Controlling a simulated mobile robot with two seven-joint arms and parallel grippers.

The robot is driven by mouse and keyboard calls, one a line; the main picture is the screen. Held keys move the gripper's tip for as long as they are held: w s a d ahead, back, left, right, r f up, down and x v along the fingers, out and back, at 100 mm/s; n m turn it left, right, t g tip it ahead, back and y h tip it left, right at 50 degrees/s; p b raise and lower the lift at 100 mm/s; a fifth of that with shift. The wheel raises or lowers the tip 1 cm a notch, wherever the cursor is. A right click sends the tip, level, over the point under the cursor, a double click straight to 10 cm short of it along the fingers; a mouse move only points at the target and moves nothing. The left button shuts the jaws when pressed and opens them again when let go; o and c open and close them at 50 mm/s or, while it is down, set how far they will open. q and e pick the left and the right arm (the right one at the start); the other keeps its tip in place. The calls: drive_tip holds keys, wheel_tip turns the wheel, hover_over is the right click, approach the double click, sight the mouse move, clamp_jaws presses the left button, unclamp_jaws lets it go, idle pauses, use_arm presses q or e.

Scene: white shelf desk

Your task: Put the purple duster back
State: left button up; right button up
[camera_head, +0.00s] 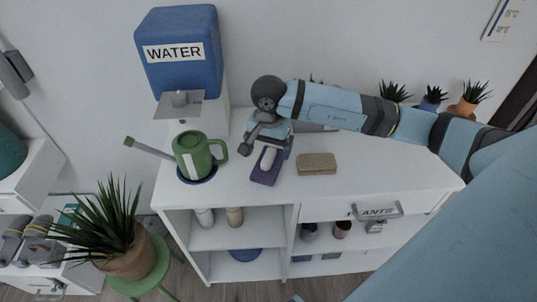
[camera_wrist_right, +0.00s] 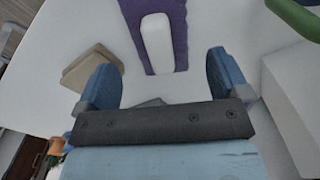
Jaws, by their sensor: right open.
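The purple duster (camera_head: 264,175) lies on the white desk top, a flat purple pad with a pale raised handle. It also shows in the right wrist view (camera_wrist_right: 181,22), at the top, just beyond the fingertips. My right gripper (camera_head: 269,147) is open and empty behind the duster, close to it. In the right wrist view the two blue fingers (camera_wrist_right: 163,75) stand apart, with nothing between them. My left gripper is not in view.
A brown block (camera_head: 317,163) lies right of the duster. A green watering can (camera_head: 195,157) on a blue saucer and a blue water dispenser (camera_head: 182,75) stand to the left. Small potted plants (camera_head: 432,98) line the back right. The front right desk top is clear.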

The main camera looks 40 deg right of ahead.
sight(269, 156)
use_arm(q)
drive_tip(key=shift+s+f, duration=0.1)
use_arm(e)
wheel_tip(269, 156, up, 8)
drive_tip(key=shift+f, duration=0.15)
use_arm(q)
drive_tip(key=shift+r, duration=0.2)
